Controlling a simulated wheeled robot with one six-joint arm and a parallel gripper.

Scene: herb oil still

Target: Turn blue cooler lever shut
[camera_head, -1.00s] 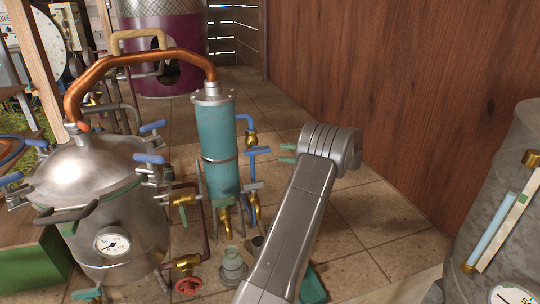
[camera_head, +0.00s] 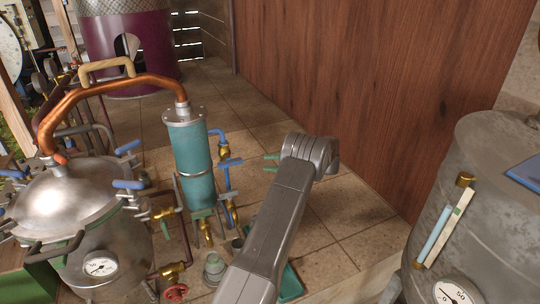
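The cooler (camera_head: 194,160) is an upright teal cylinder left of centre, with a blue pipe (camera_head: 217,134) leaving its upper right side. Below that pipe is a brass valve (camera_head: 224,153) with a flat blue lever (camera_head: 230,163), which lies roughly level in the picture.
A steel still pot (camera_head: 72,195) with blue clamp handles stands at left, joined to the cooler by a copper pipe (camera_head: 108,86). A red handwheel (camera_head: 175,292) sits low in front. A grey tank (camera_head: 490,190) stands at right. Tiled floor (camera_head: 345,205) is open behind my arm.

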